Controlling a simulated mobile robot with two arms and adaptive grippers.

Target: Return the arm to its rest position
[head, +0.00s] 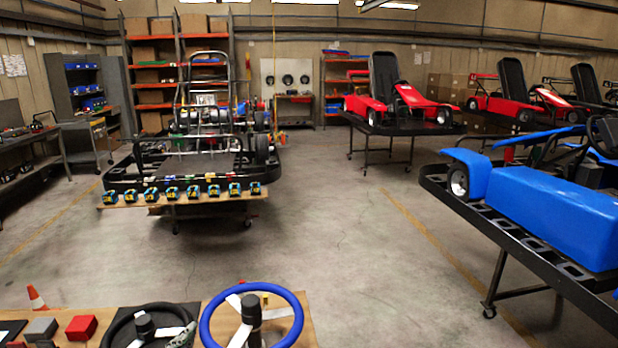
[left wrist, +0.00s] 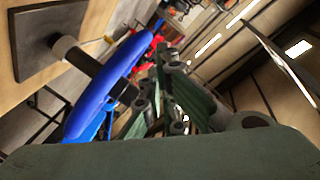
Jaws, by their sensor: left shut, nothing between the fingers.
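My right gripper is in neither view.
A bare kart frame on a stand (head: 190,165) is ahead, and a blue kart (head: 555,210) is at right. The concrete floor (head: 330,240) between is clear.

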